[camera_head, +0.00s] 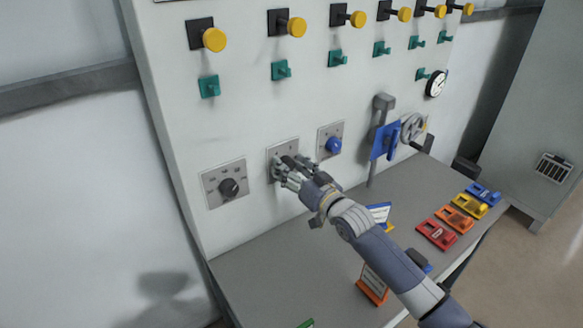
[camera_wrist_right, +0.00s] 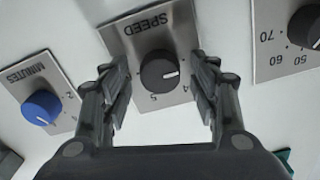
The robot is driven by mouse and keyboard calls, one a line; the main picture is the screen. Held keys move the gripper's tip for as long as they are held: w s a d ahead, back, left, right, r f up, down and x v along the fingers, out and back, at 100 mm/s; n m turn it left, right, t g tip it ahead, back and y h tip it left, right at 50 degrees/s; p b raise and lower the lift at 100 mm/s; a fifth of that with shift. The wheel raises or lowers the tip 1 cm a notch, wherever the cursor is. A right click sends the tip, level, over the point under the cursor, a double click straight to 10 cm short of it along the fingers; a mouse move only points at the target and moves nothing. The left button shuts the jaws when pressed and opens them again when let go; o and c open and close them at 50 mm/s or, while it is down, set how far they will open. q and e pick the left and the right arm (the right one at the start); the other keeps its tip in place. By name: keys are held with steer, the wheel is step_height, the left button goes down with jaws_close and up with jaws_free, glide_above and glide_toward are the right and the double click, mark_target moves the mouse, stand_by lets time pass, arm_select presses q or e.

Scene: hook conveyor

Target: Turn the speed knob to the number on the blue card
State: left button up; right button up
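The speed knob (camera_wrist_right: 158,72) is dark and round, on a grey plate marked SPEED, upside down in the right wrist view. My right gripper (camera_wrist_right: 162,78) is open, with one finger on each side of the knob and gaps between. In the head view my right gripper (camera_head: 283,168) covers the knob at the plate (camera_head: 283,148). My left gripper is not in view.
A dark knob (camera_head: 229,187) and a blue MINUTES knob (camera_head: 333,145) flank the speed plate. Yellow buttons (camera_head: 214,39) and green hooks (camera_head: 209,87) are above. An orange-framed card (camera_head: 372,285) and coloured tags (camera_head: 436,234) stand on the grey shelf (camera_head: 270,275).

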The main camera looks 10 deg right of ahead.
steer(key=shift+s+d, duration=0.1)
steer(key=shift+s, duration=0.15)
steer(key=v, duration=1.1)
steer(key=shift+s, duration=0.25)
steer(key=shift+d+f, duration=0.1)
